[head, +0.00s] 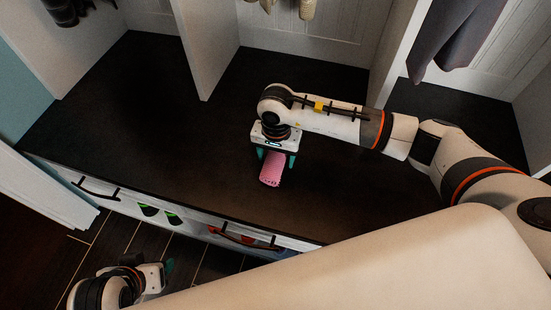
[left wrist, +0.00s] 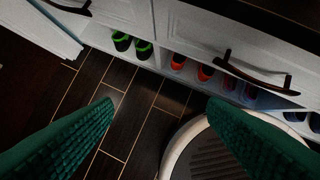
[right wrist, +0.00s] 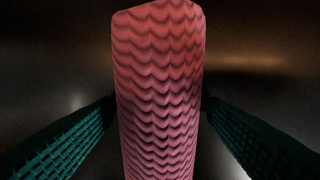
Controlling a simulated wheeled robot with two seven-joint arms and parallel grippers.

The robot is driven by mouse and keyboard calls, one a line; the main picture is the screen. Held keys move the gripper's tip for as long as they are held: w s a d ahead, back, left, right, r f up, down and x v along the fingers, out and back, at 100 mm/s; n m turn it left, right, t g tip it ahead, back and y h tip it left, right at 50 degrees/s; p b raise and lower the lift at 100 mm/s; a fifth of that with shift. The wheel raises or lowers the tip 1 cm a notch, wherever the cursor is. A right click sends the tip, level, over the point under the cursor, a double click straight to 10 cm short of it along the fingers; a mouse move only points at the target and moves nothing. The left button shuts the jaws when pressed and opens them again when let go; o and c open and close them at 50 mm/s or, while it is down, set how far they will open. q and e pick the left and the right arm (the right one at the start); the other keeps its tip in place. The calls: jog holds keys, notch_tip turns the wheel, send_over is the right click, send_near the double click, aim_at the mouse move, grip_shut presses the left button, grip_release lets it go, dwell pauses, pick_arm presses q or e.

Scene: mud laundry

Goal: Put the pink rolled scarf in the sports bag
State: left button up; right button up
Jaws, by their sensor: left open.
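The pink rolled scarf (head: 270,172) lies on the dark bench top in the head view, its near end pointing toward the bench's front edge. My right gripper (head: 277,159) is over it from above, with its green fingers on either side. In the right wrist view the scarf (right wrist: 158,95) stands between the two spread fingers, which look open and not closed on it. My left gripper (head: 163,274) is open and empty, low in front of the bench; in the left wrist view its fingers frame bare floor. I see no sports bag in any view.
The dark bench top (head: 140,105) is clear to the left of the scarf. Upright white partitions (head: 205,45) divide its back. Drawers with dark handles (head: 95,190) and cubbies with several shoes (left wrist: 133,45) are below. A dark garment (head: 455,40) hangs at upper right.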

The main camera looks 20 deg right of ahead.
jog(key=c, duration=1)
jog(key=shift+r, duration=0.15)
